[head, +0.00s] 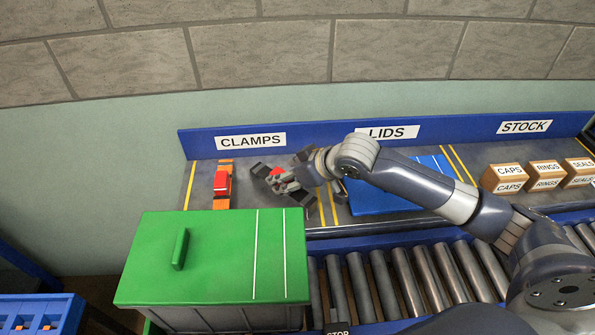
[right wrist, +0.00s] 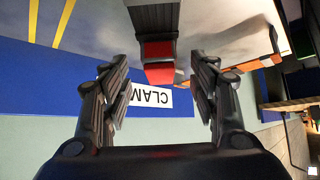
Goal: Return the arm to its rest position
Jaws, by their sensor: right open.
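My right arm reaches in from the right in the head view, over the shelf marked LIDS. Its gripper (head: 286,186) is at the CLAMPS section, close to a dark clamp with a red part (head: 275,172). In the right wrist view the gripper (right wrist: 161,84) is open, its fingers wide apart. The red and dark clamp (right wrist: 158,52) shows between and beyond the fingers, with gaps on both sides. I cannot tell how far ahead it lies. A second clamp, orange and red (head: 222,184), lies to the left. My left gripper is not in view.
A green lid (head: 210,275) covers a grey box in front of the shelf. A roller conveyor (head: 375,285) runs beside it. A blue lid (head: 385,198) lies under my forearm. Boxes of caps, rings and seals (head: 545,175) stand right. A blue back rail (head: 350,125) edges the shelf.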

